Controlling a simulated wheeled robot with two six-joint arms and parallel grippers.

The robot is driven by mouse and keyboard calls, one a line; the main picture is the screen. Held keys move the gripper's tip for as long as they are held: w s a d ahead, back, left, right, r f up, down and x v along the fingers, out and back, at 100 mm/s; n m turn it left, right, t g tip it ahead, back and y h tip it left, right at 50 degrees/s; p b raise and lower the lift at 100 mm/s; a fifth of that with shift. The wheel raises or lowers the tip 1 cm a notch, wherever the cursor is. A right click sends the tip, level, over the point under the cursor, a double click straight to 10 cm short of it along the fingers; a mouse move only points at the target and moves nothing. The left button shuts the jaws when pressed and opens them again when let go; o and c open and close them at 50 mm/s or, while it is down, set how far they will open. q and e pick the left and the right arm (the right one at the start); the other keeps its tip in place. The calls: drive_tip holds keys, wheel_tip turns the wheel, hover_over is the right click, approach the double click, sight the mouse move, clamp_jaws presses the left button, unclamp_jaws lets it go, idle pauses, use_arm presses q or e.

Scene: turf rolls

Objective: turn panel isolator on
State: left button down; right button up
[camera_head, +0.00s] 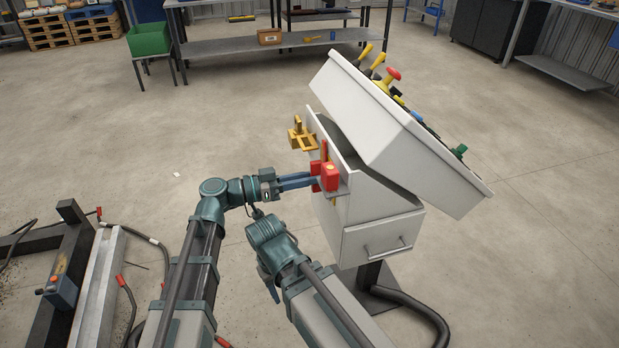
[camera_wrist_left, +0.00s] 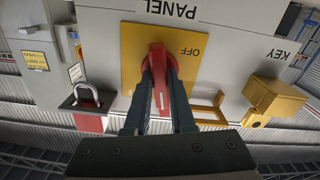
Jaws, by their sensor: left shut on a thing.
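The panel isolator is a red rotary handle (camera_wrist_left: 157,75) on a yellow plate (camera_wrist_left: 200,42) marked OFF, under a PANEL label, in the left wrist view. My left gripper (camera_wrist_left: 160,88) has one finger on each side of the handle and is shut on it. The handle lies along the fingers and hides part of the plate. In the head view my left gripper (camera_head: 308,180) reaches from the left to red parts (camera_head: 329,176) on the side of the white console (camera_head: 375,215).
A red padlock (camera_wrist_left: 90,121) hangs beside the yellow plate. A yellow block (camera_wrist_left: 272,97) sits by the KEY label. The console's sloped top (camera_head: 400,140) overhangs its body. A dark frame with cables (camera_head: 70,260) lies at the left.

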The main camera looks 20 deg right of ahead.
use_arm(q)
drive_tip(key=shift+m, duration=1.2)
drive_tip(key=c, duration=0.8)
unclamp_jaws()
drive_tip(key=shift+o, duration=0.2)
drive_tip(key=a, duration=1.4)
drive_tip(key=shift+s, duration=0.25)
drive_tip(key=shift+d, duration=0.1)
